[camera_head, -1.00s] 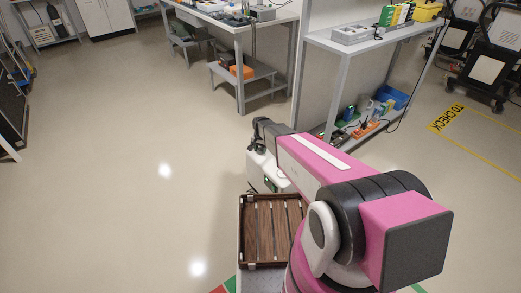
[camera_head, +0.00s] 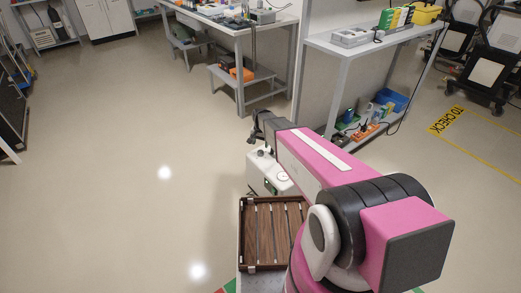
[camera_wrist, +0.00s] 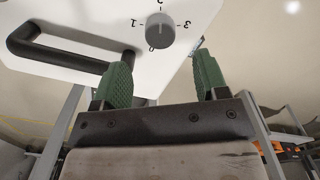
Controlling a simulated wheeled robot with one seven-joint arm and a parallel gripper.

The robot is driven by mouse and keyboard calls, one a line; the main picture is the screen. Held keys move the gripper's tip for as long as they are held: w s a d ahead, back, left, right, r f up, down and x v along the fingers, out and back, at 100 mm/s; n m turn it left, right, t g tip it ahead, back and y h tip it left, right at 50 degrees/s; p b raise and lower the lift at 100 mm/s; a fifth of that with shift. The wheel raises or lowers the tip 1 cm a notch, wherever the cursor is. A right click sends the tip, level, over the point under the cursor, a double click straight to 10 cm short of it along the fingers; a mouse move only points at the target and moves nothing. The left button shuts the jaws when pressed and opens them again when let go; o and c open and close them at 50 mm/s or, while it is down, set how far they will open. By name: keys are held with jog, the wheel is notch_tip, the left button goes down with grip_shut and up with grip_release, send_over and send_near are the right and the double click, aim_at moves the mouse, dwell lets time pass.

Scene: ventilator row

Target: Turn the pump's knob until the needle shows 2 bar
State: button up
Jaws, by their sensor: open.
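The white pump (camera_head: 262,177) stands behind the wooden tray, left of my arm. No needle shows in the wrist view. In the head view my gripper is at the arm's far end.
A slatted wooden tray (camera_head: 268,262) lies in front of the pump. A grey shelf bench (camera_head: 345,47) with boxes stands behind at the right, and a workbench (camera_head: 225,25) farther back. The floor at left is clear.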

aim_at(261, 152)
jog(key=shift+r, duration=2.1)
jog(key=s+d+r+n, duration=0.1)
jog(key=s+d+r, duration=0.3)
jog(key=s, duration=0.3)
jog(key=s+d+r+n, duration=0.2)
jog(key=s+d+r, duration=0.2)
jog(key=s, duration=0.4)
jog(key=s+d+r+n, duration=0.1)
jog(key=s+d+r, duration=0.3)
jog(key=s+d, duration=0.2)
jog(key=shift+s+d+r+n, duration=0.15)
jog(key=shift+s+n, duration=0.25)
jog(key=shift+s, duration=0.5)
